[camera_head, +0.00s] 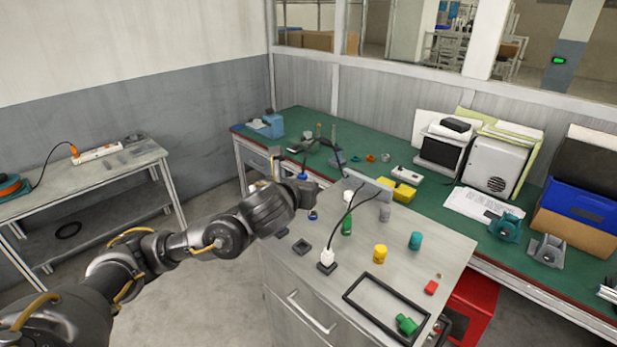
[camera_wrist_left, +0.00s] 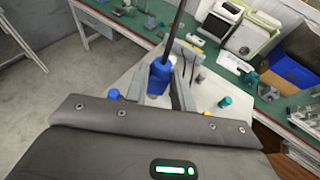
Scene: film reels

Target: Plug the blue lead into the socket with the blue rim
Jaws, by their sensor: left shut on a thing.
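My left gripper (camera_head: 303,188) is shut on the blue lead's plug (camera_head: 303,177). In the left wrist view the blue plug (camera_wrist_left: 158,80) sits between the two fingers, and its black cable runs upward. The plug is held above the grey cabinet top. A small blue-rimmed socket (camera_head: 313,215) shows on the cabinet top just below the gripper, partly hard to make out. The plug is apart from it. A small blue spot shows left of the fingers in the wrist view; I cannot tell what it is. My right gripper is not in view.
A white plug (camera_head: 327,257) with a black cable stands in a dark socket nearby. Green (camera_head: 347,226), yellow (camera_head: 380,253) and teal (camera_head: 415,240) pieces stand on the cabinet top. A black frame (camera_head: 348,297) lies at its front. The green bench (camera_head: 377,146) is behind.

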